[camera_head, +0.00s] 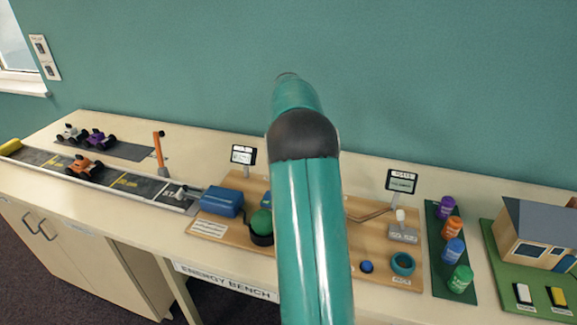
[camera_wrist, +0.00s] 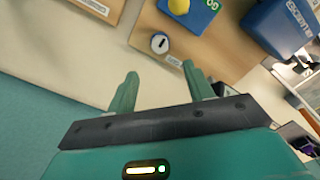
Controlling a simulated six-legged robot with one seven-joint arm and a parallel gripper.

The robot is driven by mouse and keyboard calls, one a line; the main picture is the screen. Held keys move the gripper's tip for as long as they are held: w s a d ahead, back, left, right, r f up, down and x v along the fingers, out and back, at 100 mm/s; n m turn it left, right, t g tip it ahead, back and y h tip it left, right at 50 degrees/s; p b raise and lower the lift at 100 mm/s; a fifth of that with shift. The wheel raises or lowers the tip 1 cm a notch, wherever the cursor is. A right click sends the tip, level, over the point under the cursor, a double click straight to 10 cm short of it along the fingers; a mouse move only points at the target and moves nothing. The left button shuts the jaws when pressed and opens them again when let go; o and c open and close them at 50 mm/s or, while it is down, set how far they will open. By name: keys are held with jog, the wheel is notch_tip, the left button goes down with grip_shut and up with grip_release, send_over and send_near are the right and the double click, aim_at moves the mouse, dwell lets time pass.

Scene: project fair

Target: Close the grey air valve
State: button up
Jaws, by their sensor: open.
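A small round pale-grey knob with a dark bar across its top (camera_wrist: 159,42) stands on the wooden board in the wrist view. It looks like the air valve, but its label cannot be read and I cannot be sure. My gripper (camera_wrist: 160,72) is open and empty. Its two green fingers point toward the knob, which shows just beyond and between the fingertips, apart from them. In the head view my arm covers the middle of the board, and neither this knob nor my gripper can be made out there.
In the head view a blue box (camera_head: 222,201), a green dome (camera_head: 261,222) and a teal ring (camera_head: 403,264) stand on the wooden board (camera_head: 330,266). Colored jars stand right.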

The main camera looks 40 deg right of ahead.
notch_tip(320, 180, up, 3)
jog(key=shift+r, duration=0.1)
dwell(0.6)
jog(key=s+a+r+n+t, duration=0.1)
jog(key=s+a+r, duration=0.3)
jog(key=a, duration=0.8)
jog(key=s+a+r+n+t, duration=0.1)
jog(key=a+r+t, duration=0.1)
jog(key=a+r, duration=0.8)
jog(key=s+a+f+t, duration=0.1)
jog(key=s+a+f, duration=0.3)
jog(key=s+a, duration=0.5)
jog(key=s+a+f+n+t, duration=0.1)
jog(key=s+a+f, duration=0.3)
jog(key=s+a, duration=0.4)
jog(key=a, duration=0.4)
jog(key=shift+s+f+n+t, duration=0.3)
jog(key=shift+s+f, duration=0.1)
